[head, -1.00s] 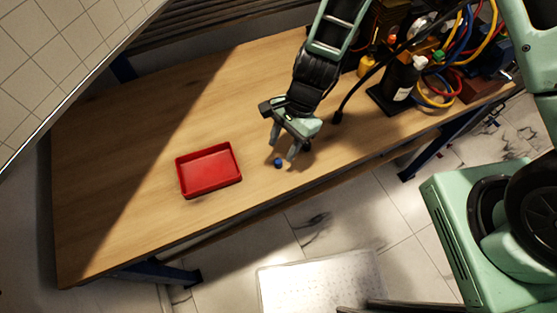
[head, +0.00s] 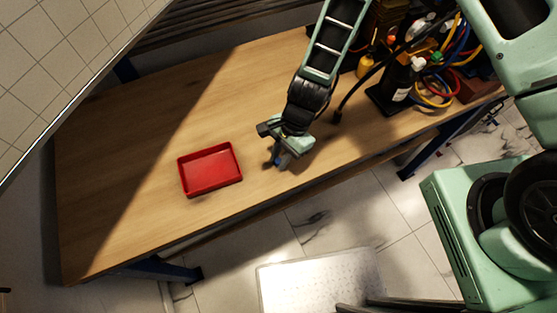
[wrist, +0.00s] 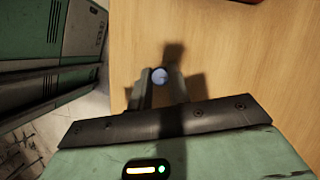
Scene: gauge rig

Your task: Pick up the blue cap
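The blue cap is a small round piece on the wooden table, near its front edge. In the wrist view the cap (wrist: 159,75) shows as a pale bluish disc between my two fingertips. In the head view only a bit of blue (head: 275,157) shows beside my fingers. My gripper (head: 280,161) points down at the table over the cap, with one finger on each side of it. The wrist view shows my gripper (wrist: 160,78) with hardly any gap between tips and cap; whether they press on it I cannot tell.
A red tray (head: 184,188), empty, lies on the table to the left of my gripper. The table's left part is clear.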

